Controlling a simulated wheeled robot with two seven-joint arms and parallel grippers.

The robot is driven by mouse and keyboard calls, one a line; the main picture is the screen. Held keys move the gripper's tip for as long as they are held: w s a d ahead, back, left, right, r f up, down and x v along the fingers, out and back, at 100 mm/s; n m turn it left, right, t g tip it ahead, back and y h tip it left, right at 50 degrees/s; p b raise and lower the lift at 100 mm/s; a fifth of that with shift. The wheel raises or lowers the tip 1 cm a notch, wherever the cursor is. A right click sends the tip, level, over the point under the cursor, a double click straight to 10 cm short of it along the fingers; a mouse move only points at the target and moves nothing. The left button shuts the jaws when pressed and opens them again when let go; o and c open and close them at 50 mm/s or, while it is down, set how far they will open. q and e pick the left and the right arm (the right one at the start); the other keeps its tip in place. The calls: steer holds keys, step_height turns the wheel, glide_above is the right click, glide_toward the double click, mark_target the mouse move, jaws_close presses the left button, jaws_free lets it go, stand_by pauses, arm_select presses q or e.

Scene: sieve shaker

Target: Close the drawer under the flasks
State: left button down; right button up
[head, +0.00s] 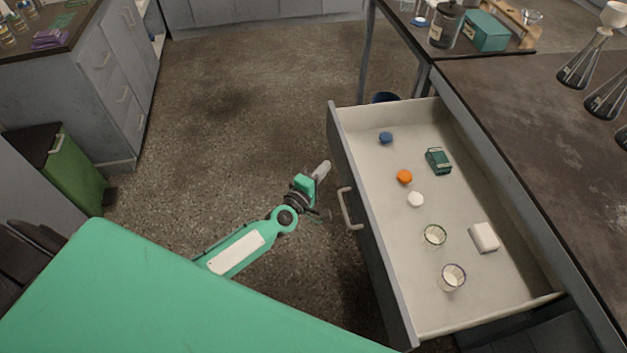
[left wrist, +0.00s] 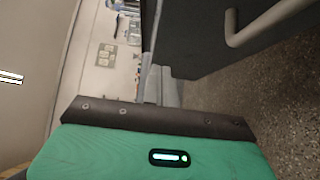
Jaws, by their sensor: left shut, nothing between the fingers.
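The drawer (head: 396,262) stands pulled far out from under the dark benchtop at the right of the head view. Its grey front faces left and carries a bar handle (head: 347,209). The handle (left wrist: 233,28) also shows at the top of the left wrist view. Flasks (head: 580,68) with dark contents stand on the benchtop above. My left gripper (head: 322,171) is shut and empty, just left of the drawer front near the handle, apart from the handle in the picture. My right gripper is not in view.
Inside the drawer lie caps, such as an orange one (head: 404,177), a green box (head: 438,161), a white block (head: 484,237) and two glass beakers (head: 452,277).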

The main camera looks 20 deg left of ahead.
mark_target(346, 158)
arm_select(q)
steer(key=w+d, duration=0.2)
steer(key=shift+w+d, duration=0.15)
steer(key=shift+d, duration=0.25)
steer(key=shift+w+d, duration=0.2)
steer(key=shift+d, duration=0.1)
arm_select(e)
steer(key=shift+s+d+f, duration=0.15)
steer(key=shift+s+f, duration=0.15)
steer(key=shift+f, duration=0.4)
arm_select(q)
steer(key=shift+d, duration=0.1)
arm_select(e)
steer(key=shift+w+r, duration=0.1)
